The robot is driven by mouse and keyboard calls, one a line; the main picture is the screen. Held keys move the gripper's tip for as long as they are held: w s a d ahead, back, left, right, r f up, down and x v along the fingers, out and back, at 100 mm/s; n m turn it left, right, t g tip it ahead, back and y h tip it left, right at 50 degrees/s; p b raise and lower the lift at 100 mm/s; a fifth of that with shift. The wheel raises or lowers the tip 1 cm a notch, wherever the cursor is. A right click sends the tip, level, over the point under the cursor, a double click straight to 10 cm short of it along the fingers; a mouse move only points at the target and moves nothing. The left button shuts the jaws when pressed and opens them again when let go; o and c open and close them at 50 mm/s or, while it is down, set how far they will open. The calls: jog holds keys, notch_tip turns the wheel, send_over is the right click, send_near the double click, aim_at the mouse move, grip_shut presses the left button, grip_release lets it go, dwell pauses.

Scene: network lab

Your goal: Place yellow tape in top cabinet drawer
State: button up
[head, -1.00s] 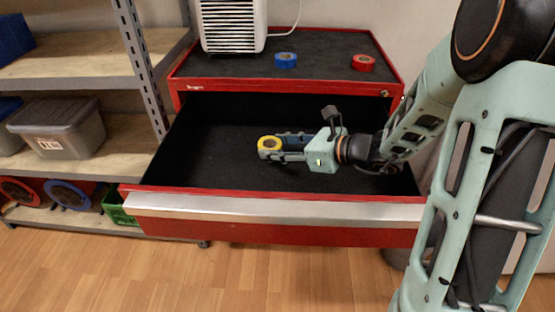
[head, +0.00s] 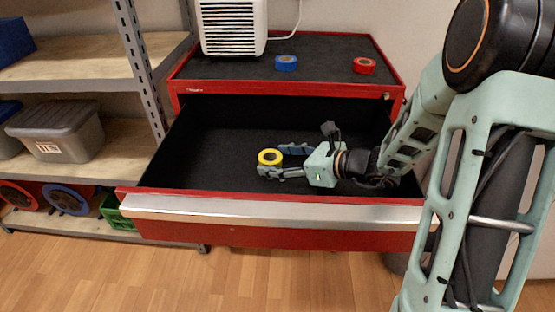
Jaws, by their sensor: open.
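The yellow tape roll (head: 270,157) is in the open top drawer (head: 190,165) of the red cabinet, near the middle of its dark interior. It appears to lie flat, and whether it touches the drawer floor is hard to tell. My gripper (head: 276,160) reaches in from the right with its fingers spread apart. The tape sits at the fingertips, close to the nearer finger, with a gap to the farther one. The drawer is pulled well out, its silver front edge toward me.
On the cabinet top (head: 325,55) are a blue tape roll (head: 286,63), a red tape roll (head: 364,66) and a white appliance (head: 232,27). A metal shelf (head: 95,75) with a grey bin (head: 58,130) stands at left. The drawer's left side is clear.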

jog(key=shift+r, duration=0.15)
jog(key=shift+d+r, duration=0.15)
jog(key=shift+r, duration=0.05)
jog(key=p+v, duration=0.3)
jog(key=v, duration=0.8)
jog(key=shift+s+d+r, duration=0.1)
jog(key=shift+s+d, duration=0.1)
jog(key=shift+s, duration=0.05)
